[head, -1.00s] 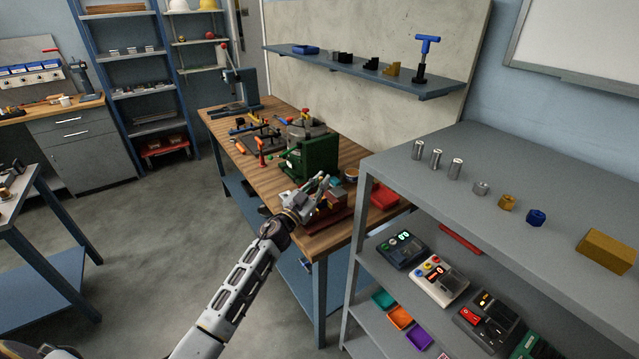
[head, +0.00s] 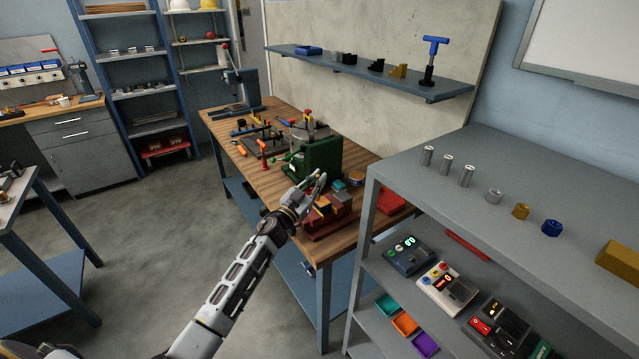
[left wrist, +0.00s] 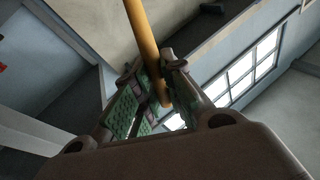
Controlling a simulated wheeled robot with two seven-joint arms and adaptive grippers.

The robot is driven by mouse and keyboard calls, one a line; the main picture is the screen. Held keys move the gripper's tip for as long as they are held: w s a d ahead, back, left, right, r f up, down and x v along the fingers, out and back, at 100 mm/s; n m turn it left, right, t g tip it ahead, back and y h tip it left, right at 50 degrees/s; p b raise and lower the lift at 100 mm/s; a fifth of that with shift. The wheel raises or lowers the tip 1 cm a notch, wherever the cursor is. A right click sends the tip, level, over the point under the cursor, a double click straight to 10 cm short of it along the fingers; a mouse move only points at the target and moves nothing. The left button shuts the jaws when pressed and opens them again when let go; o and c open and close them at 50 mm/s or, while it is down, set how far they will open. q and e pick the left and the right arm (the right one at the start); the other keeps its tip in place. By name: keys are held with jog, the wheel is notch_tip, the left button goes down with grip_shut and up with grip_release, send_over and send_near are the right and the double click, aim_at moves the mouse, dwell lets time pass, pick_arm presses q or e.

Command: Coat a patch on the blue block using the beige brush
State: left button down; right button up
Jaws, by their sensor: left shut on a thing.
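My left gripper (head: 318,182) is over the near part of the wooden workbench, beside the green machine. It is shut on a yellow-brown rod, which looks like the handle of the beige brush; this brush (left wrist: 143,35) rises from between the green-padded fingers to the top edge of the left wrist view. The bristles cannot be made out. A small blue-teal block (head: 338,184) shows just right of the fingertips, partly hidden; I cannot tell whether the brush touches it. My right gripper is not in view.
A red vise-like fixture (head: 328,222) stands below the gripper. The green machine (head: 318,158) stands close behind, with a small round tin (head: 355,179) beside it. A red tray (head: 391,201) lies to the right. The grey shelf cart (head: 420,185) bounds the right side.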

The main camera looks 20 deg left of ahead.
pick_arm(q)
notch_tip(320, 180, up, 8)
jog(key=w+a+p, duration=0.1)
jog(key=p, duration=0.4)
jog(key=shift+p, duration=0.4)
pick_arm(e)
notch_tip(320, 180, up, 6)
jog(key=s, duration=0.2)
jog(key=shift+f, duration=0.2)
